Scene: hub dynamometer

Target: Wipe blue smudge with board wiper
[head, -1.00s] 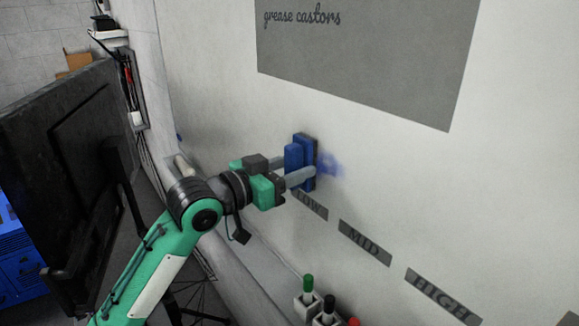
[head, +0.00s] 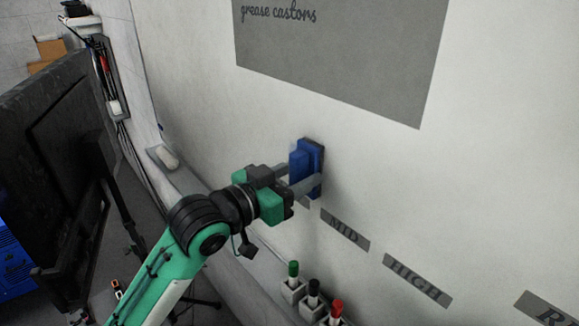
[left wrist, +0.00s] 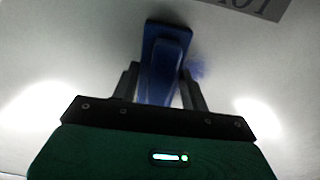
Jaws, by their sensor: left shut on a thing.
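The board wiper (head: 306,170) is a blue block with a dark pad, set against the whiteboard, its pad facing the board. My left gripper (head: 300,178) is shut on it, one finger on each side. The wiper (left wrist: 164,62) also shows between the fingers in the left wrist view. The blue smudge (left wrist: 197,68) shows there as a faint patch just right of the wiper. In the head view the smudge is not visible now. My right gripper is in neither view.
Labels MID (head: 345,229) and HIGH (head: 417,280) run along the lower whiteboard. A grey panel (head: 340,70) is above. Green, black and red markers stand in holders (head: 292,291) below. A dark screen (head: 55,165) stands at left. The board right of the wiper is clear.

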